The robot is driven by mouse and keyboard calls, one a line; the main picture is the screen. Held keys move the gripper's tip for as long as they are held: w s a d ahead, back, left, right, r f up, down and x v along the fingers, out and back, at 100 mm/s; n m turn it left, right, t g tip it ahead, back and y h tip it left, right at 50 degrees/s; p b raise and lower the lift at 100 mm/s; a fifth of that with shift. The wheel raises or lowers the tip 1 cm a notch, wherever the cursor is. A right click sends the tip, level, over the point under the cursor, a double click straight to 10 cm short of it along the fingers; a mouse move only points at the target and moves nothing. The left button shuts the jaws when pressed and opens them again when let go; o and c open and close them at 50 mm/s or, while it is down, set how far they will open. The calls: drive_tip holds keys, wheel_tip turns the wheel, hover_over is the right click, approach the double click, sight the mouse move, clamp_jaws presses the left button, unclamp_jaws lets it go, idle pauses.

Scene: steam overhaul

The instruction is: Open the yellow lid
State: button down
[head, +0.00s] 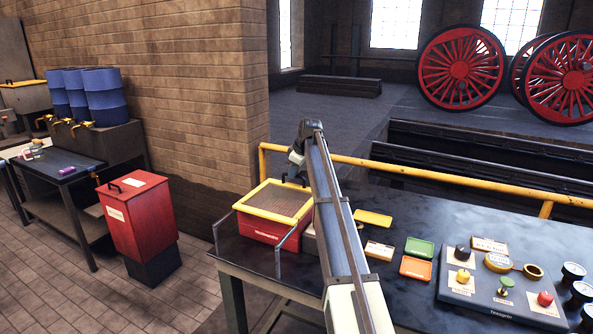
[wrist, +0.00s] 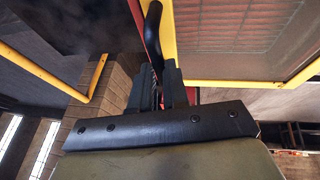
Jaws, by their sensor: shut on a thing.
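The yellow lid (head: 262,213) is a yellow frame around a mesh panel. It lies about flat on top of a red box (head: 262,232) at the left end of the dark workbench. My gripper (head: 297,178) is at the lid's far right side in the head view, partly hidden by my arm. In the wrist view my gripper (wrist: 159,88) is shut on a black curved handle (wrist: 153,30) beside the yellow frame (wrist: 168,38). The mesh panel (wrist: 225,25) lies to the right there. The fingers' exact contact with the handle is hard to see.
A metal rail (head: 295,237) runs beside the box. Small coloured trays, such as a green one (head: 419,247), and a control panel (head: 500,292) lie to the right. A yellow guardrail (head: 440,174) runs behind the bench. A red bin (head: 137,210) stands on the floor at left.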

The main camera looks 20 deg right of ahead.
hover_over(276, 204)
idle(0.5)
drive_tip(key=c, duration=1.1)
unclamp_jaws()
drive_tip(key=shift+d+r, duration=0.1)
drive_tip(key=v, duration=1.3)
drive_tip(key=shift+s+r, duration=0.15)
drive_tip(key=shift+r, duration=0.15)
